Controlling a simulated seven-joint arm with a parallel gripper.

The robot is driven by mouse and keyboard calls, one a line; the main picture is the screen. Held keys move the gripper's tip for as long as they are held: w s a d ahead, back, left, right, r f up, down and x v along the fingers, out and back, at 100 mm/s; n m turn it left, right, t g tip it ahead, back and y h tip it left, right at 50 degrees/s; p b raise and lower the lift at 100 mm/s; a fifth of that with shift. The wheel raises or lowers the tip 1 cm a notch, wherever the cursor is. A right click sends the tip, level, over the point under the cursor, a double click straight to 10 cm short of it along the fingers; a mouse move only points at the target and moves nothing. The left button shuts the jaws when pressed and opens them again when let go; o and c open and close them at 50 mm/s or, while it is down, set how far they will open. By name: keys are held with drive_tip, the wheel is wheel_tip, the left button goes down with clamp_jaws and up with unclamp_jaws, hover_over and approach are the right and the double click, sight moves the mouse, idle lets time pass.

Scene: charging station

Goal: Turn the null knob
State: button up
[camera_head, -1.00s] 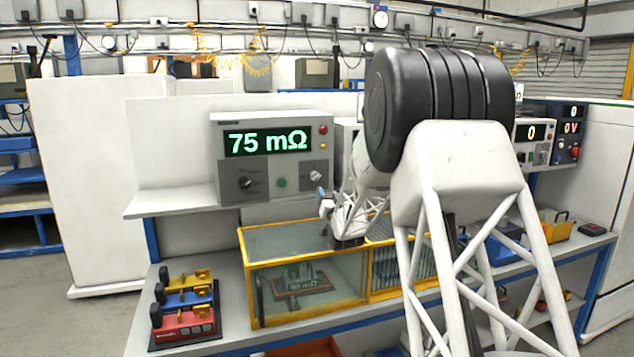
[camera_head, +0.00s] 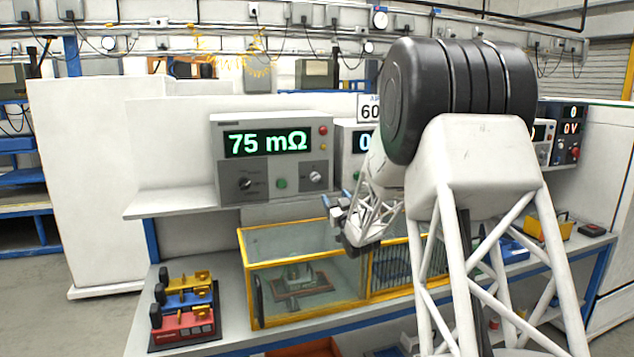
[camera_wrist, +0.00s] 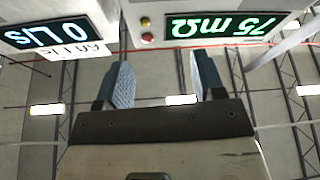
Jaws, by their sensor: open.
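The grey meter (camera_head: 222,130) reads "75 mΩ" in green and stands on the shelf. Its front has a dark knob (camera_head: 245,183) at lower left, a green button (camera_head: 281,183) and a pale silver knob (camera_head: 315,177) at lower right. The labels are too small to tell which is the null knob. My gripper (camera_head: 336,203) is open and empty, below and right of the silver knob and apart from it. In the wrist view its two blue-grey fingers (camera_wrist: 160,78) are spread with nothing between them. The meter's display (camera_wrist: 222,25) appears upside down there; neither knob shows.
A second meter (camera_head: 342,158) stands right of the first, partly behind my arm; its display reads "0 L/s" in the wrist view (camera_wrist: 47,33). A yellow-framed glass case (camera_head: 305,318) is below my gripper. Red, blue and yellow devices (camera_head: 185,322) sit at bench left.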

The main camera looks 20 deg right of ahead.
approach(316, 180)
drive_tip(key=x, duration=0.4)
drive_tip(key=shift+d+x, duration=0.2)
drive_tip(key=shift+x, duration=3)
drive_tip(key=shift+f, duration=0.15)
drive_tip(key=c, duration=0.9)
drive_tip(key=shift+m+h, duration=0.4)
drive_tip(key=shift+m, duration=0.4)
drive_tip(key=m+h, duration=0.3)
drive_tip(key=m, duration=0.2)
drive_tip(key=shift+a, duration=0.1)
drive_tip(key=m+h, duration=0.1)
drive_tip(key=m, duration=0.2)
drive_tip(key=m+g+h, duration=0.1)
drive_tip(key=m, duration=0.2)
drive_tip(key=m+g+h, duration=0.1)
drive_tip(key=m, duration=0.2)
drive_tip(key=shift+a+h, duration=0.1)
drive_tip(key=shift+h, duration=0.2)
